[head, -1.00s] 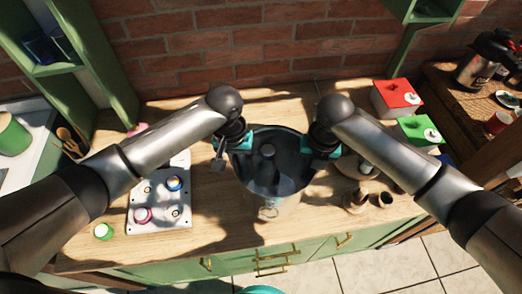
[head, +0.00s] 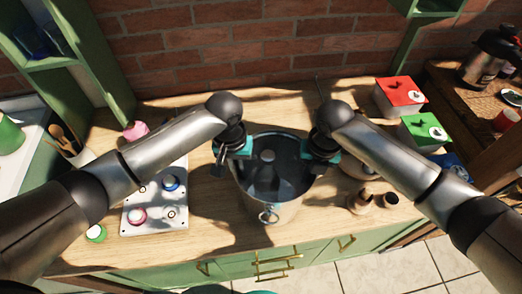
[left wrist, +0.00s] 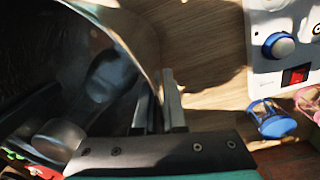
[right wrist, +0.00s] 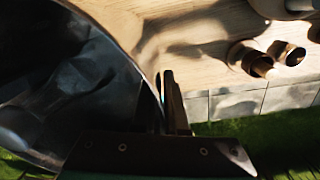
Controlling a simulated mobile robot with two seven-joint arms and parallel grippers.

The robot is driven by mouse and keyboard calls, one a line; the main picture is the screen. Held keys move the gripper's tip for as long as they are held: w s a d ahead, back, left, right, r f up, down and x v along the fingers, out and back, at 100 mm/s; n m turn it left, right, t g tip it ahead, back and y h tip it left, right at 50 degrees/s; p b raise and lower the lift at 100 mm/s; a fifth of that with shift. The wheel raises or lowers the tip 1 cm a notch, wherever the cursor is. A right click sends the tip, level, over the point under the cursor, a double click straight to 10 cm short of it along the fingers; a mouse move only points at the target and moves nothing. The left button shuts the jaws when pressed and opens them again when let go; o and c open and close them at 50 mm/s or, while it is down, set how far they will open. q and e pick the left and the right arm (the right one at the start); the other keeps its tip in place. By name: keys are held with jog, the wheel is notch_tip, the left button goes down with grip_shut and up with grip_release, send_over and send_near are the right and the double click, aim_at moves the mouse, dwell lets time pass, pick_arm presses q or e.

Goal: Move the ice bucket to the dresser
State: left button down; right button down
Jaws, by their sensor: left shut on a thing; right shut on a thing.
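The metal ice bucket (head: 268,212) is in the middle of the head view, over the wooden top of the green dresser (head: 215,225). It is upright, with a dark inside and a ring handle on its near side. My left gripper (head: 232,158) is shut on the bucket's left rim, and my right gripper (head: 322,158) is shut on its right rim. The left wrist view shows the rim between the left fingers (left wrist: 160,105). The right wrist view shows the rim at the right fingers (right wrist: 165,105). I cannot tell whether the bucket's base touches the top.
A white panel with knobs (head: 140,222) lies left of the bucket. Small wooden pieces (head: 360,201) stand close on the right. Red (head: 401,95), green (head: 422,131) and blue (head: 450,165) boxes are farther right. A brick wall (head: 250,50) closes the back.

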pick_arm(q)
jog(key=shift+d+f, duration=0.15)
jog(key=shift+d, duration=0.25)
pick_arm(e)
jog(key=shift+a+f, duration=0.15)
jog(key=shift+a, duration=0.25)
pick_arm(q)
jog(key=c, duration=1)
grip_release()
jog(key=shift+s+a, duration=0.1)
jog(key=shift+a, duration=0.05)
pick_arm(e)
jog(key=c, duration=1)
grip_release()
jog(key=shift+s+d, duration=0.1)
jog(key=shift+d, duration=0.05)
pick_arm(q)
jog(key=shift+a, duration=0.1)
pick_arm(e)
jog(key=shift+o, duration=0.3)
jog(key=shift+d, duration=0.1)
pick_arm(q)
jog(key=r, duration=1.2)
jog(key=shift+a, duration=0.35)
pick_arm(e)
jog(key=shift+d, duration=0.1)
jog(key=r, duration=1.2)
jog(key=shift+d, duration=0.35)
